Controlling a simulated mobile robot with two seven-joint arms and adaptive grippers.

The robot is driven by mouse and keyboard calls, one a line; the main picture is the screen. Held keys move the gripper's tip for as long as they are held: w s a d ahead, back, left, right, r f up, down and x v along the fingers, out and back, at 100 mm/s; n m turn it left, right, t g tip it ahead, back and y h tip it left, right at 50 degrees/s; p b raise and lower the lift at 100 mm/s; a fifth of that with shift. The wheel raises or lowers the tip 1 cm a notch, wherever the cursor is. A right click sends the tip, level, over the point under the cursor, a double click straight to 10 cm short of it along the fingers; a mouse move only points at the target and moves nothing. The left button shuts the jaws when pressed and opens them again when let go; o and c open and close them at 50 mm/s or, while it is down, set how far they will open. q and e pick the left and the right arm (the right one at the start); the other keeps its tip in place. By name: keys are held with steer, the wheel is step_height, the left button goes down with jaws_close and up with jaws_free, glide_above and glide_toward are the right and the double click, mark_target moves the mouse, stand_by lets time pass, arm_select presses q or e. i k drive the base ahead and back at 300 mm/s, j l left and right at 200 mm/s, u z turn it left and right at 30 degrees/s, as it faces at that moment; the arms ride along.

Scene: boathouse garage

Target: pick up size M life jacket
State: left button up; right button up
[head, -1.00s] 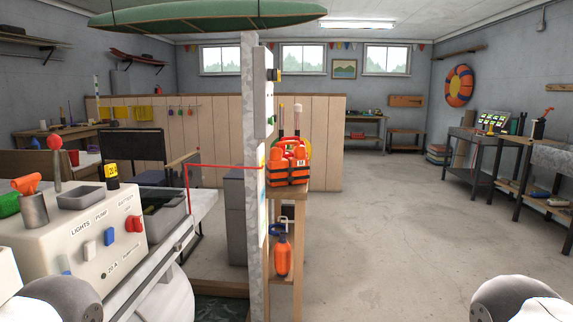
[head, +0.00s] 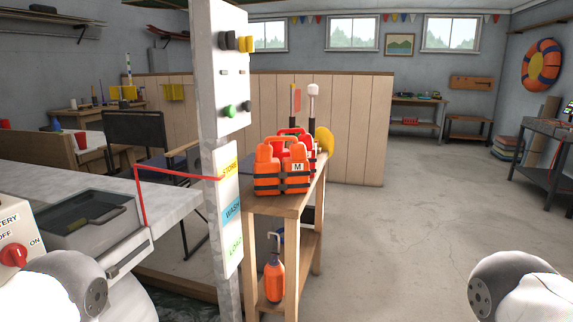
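An orange life jacket (head: 283,170) with dark straps and a white tag reading M stands upright on top of a narrow wooden shelf stand (head: 268,206), near the middle of the head view. Red-orange gear, perhaps another jacket, shows partly hidden behind it. White and grey parts of my arms show at the lower left and lower right corners, well apart from the jacket. Neither gripper's fingers are in the picture.
A post with a switch box (head: 230,75) and a STORE/WASH/LOAD sign (head: 231,208) stands just left of the stand. An orange bottle (head: 274,282) sits on the lower shelf. Open floor (head: 400,235) lies to the right.

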mark_target(270, 178)
steer(key=i+l+u, duration=0.1)
steer(key=l, duration=0.25)
steer(key=i+l, duration=0.35)
steer(key=i+l+u, duration=0.25)
steer(key=l, duration=0.45)
steer(key=i, duration=0.1)
